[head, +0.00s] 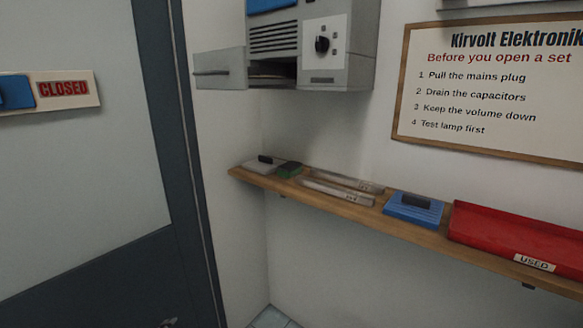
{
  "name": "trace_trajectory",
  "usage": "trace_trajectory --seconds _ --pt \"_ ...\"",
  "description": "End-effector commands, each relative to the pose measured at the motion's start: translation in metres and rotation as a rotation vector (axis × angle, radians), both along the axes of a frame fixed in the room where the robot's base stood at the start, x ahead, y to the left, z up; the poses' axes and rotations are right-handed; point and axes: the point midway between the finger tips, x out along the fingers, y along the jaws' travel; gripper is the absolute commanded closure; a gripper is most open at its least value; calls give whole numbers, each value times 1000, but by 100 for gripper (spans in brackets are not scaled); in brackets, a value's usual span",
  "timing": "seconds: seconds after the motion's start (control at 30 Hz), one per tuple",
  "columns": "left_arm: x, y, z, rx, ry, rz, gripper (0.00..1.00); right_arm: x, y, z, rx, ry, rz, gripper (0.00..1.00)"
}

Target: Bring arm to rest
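Neither of my arms can be made out in the head view, and no gripper shows. A small grey piece at the bottom edge, in front of the door (85,190), is too cut off to identify. A grey wall unit (345,45) with a black knob hangs above the shelf, and its drawer (220,72) stands pulled out to the left. A wooden shelf (400,231) runs along the wall below it.
A CLOSED sign (64,89) is on the door. A notice board (490,90) hangs right.

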Motion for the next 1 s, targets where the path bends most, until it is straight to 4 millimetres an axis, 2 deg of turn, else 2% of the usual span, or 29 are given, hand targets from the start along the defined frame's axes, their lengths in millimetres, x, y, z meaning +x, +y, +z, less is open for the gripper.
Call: trace_trajectory --seconds 0.03,0.1,0.27,0.5,0.67,0.8,1.0 --pt "-15 -3 -21 -32 37 25 68 0 0 0 0 0 0 60" --pt "-35 -5 -47 -74 87 62 68 0 0 0 0 0 0 60" --pt "-82 -12 -102 -167 198 152 68 0 0 0 0 0 0 60" --pt "-164 -28 -177 -290 361 289 68 0 0 0 0 0 0 60" --pt "-222 -41 -220 -364 466 386 68 0 0 0 0 0 0 60" --pt "-276 -53 -253 -421 557 472 68 0 0 0 0 0 0 60" --pt "-357 -74 -293 -492 684 600 68 0 0 0 0 0 0 60"
